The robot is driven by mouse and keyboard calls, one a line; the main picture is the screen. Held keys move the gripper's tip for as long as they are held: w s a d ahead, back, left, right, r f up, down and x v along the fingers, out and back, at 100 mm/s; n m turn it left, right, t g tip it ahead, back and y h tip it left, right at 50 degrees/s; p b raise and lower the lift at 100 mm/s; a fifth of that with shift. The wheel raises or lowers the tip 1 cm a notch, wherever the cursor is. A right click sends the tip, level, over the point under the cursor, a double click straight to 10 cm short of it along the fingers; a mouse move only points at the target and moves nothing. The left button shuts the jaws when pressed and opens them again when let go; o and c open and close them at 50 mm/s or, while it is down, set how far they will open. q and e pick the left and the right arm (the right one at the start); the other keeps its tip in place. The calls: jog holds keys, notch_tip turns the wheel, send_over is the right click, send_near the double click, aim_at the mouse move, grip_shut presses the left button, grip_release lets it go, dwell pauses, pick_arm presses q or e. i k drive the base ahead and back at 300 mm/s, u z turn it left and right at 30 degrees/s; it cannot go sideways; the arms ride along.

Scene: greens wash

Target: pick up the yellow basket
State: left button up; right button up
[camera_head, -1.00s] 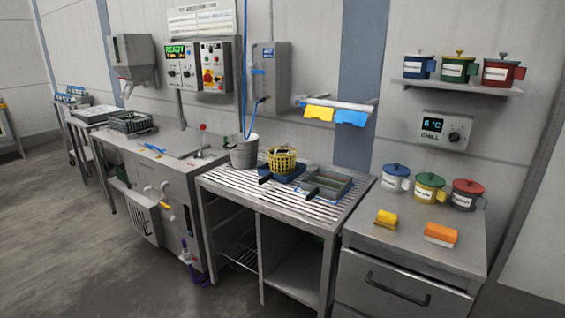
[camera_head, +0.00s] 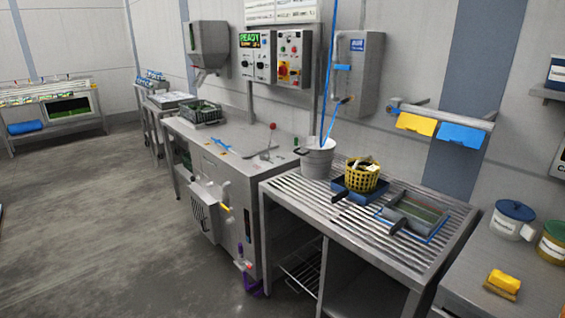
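The yellow basket (camera_head: 361,178) stands upright on a dark blue tray or scale (camera_head: 350,193) on the slatted metal draining table (camera_head: 300,195). Something dark and pale shows inside its top. No gripper is near it, and neither of my grippers is in the head view.
A grey bucket (camera_head: 316,160) stands left of the basket, and a grey tray with green contents (camera_head: 412,212) lies to its right. A steel wash unit (camera_head: 225,170) with a dark crate (camera_head: 200,113) adjoins on the left. The floor (camera_head: 100,230) at left is clear.

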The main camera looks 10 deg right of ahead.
aim_at(361, 181)
jog(key=u, duration=0.2)
jog(key=i, duration=1.7)
jog(key=z, duration=0.6)
